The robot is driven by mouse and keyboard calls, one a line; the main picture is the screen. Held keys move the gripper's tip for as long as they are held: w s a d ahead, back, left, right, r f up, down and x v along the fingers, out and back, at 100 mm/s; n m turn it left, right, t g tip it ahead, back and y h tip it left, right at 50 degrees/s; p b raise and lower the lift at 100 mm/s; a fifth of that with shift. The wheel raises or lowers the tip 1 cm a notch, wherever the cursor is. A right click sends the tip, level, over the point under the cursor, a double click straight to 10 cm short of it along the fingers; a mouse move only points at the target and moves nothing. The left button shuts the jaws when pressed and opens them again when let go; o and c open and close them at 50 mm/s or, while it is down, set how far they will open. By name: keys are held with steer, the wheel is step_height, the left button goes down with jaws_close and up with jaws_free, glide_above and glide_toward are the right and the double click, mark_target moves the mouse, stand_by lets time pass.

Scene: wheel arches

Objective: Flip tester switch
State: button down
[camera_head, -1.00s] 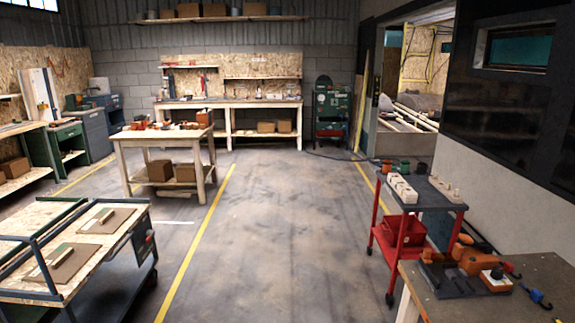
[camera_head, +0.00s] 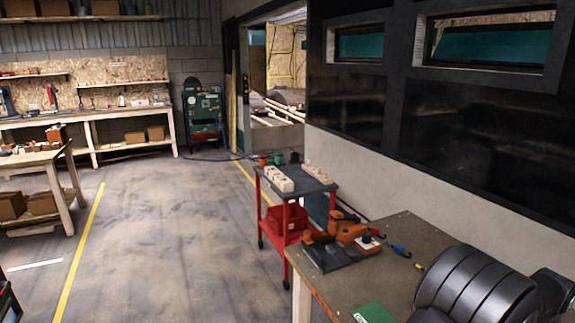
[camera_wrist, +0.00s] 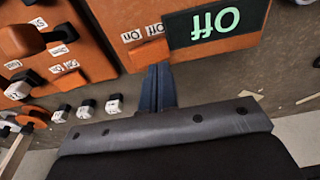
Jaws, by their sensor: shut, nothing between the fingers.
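In the wrist view, an orange tester box (camera_wrist: 105,12) has a dark display (camera_wrist: 214,23) reading "Off" in green, seen upside down.
A red cart (camera_head: 290,220) stands behind the bench. The floor left of it is clear. A wall rises at the right.

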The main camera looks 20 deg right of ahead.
steer(key=shift+r, duration=2.25)
steer(key=shift+f, duration=3.5)
steer(key=w+a+r+g, duration=0.1)
steer(key=a+r, duration=0.2)
steer(key=r, duration=1)
steer(key=shift+r+g, duration=0.25)
steer(key=shift+g, duration=0.05)
